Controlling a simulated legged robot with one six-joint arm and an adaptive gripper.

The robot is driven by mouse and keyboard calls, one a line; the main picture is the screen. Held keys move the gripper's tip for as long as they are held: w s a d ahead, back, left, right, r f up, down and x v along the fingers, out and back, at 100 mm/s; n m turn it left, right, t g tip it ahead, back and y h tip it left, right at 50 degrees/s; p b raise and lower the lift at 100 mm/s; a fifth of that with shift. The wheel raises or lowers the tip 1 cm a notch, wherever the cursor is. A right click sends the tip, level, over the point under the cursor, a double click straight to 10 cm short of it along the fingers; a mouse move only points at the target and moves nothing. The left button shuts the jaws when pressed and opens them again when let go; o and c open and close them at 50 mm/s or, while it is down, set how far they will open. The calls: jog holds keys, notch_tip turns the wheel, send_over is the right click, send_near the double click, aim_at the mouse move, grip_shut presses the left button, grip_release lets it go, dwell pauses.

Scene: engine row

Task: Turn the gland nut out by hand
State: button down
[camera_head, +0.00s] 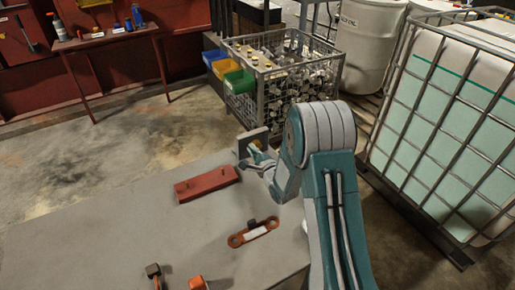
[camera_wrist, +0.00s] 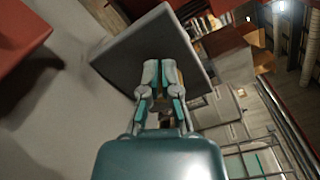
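A grey upright plate (camera_head: 252,140) stands at the far right edge of the grey bench (camera_head: 130,228). In the wrist view the plate (camera_wrist: 125,55) fills the space in front of my fingers. My gripper (camera_head: 257,160) is at the near face of the plate. In the wrist view its two fingers (camera_wrist: 160,70) are close together and point at the plate. I cannot make out the gland nut; the fingers may hide it. Whether they hold anything does not show.
A red block (camera_head: 207,184) lies left of my gripper. An orange-ended link (camera_head: 253,232) lies nearer, with tools (camera_head: 154,272) at the front edge. Behind the bench stand a wire cage of parts (camera_head: 290,75) and a caged tank (camera_head: 440,120).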

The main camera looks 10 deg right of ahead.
jog(key=shift+f, duration=0.5)
jog(key=shift+s+a, duration=0.1)
jog(key=shift+a, duration=0.25)
jog(key=shift+v, duration=3)
jog(key=shift+a, duration=0.15)
jog(key=n, duration=0.2)
jog(key=r+n, duration=0.1)
jog(key=n, duration=0.1)
jog(key=s+n, duration=0.1)
jog(key=n, duration=0.1)
jog(key=shift+d+r, duration=0.15)
jog(key=shift+d, duration=0.2)
jog(key=shift+x, duration=3.45)
jog(key=shift+w+d+f, duration=0.1)
jog(key=shift+d+f, duration=0.15)
jog(key=shift+d, duration=0.1)
